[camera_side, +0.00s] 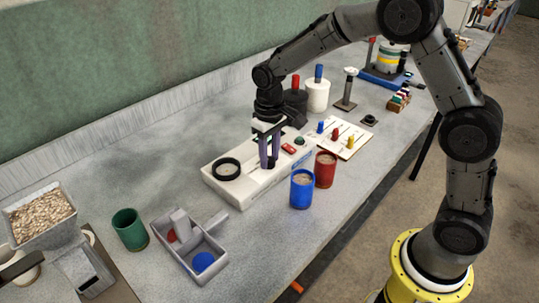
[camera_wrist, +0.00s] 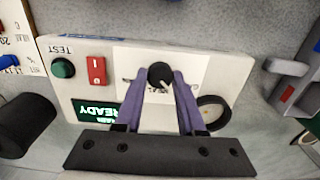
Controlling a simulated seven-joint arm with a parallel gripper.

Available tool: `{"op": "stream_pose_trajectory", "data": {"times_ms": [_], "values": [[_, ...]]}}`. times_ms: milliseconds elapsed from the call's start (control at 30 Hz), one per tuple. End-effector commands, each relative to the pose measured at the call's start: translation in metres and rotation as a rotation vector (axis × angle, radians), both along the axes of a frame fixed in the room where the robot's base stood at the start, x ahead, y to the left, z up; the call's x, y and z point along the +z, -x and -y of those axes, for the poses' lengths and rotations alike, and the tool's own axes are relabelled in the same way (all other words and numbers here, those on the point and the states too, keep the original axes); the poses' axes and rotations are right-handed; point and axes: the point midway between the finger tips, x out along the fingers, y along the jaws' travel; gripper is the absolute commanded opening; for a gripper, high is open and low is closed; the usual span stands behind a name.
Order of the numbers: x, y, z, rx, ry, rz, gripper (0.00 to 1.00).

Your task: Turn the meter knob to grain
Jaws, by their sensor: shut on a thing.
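The meter (camera_side: 240,193) is a long white box on the bench. In the wrist view the meter (camera_wrist: 85,70) appears upside down. Its black round knob (camera_wrist: 160,75) stands on a white label plate with partly hidden lettering. My gripper (camera_wrist: 161,80) has its two purple fingers closed on the knob, one on each side. A lit green display (camera_wrist: 98,111) reads READY with a smaller line, partly covered. I cannot tell clearly where the knob points.
A red cup (camera_side: 325,171) and a blue cup (camera_side: 301,190) stand close in front of the meter. A green cup (camera_side: 130,229) and a grey tray (camera_side: 197,258) are at left. A slider panel (camera_side: 347,142) lies to the right.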

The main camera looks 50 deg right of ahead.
Motion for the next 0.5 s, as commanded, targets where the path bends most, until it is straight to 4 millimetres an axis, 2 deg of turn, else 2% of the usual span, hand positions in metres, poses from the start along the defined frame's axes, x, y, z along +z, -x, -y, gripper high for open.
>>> {"op": "stream_pose_trajectory", "data": {"times_ms": [300,333,500], "values": [[0.0015,-0.001,0.0001,0.005,0.001,0.004,0.0],[0.0015,-0.001,0.0001,0.005,0.001,0.004,0.4],[0.0011,-0.0008,0.0,0.004,0.001,0.004,0.69]]}}
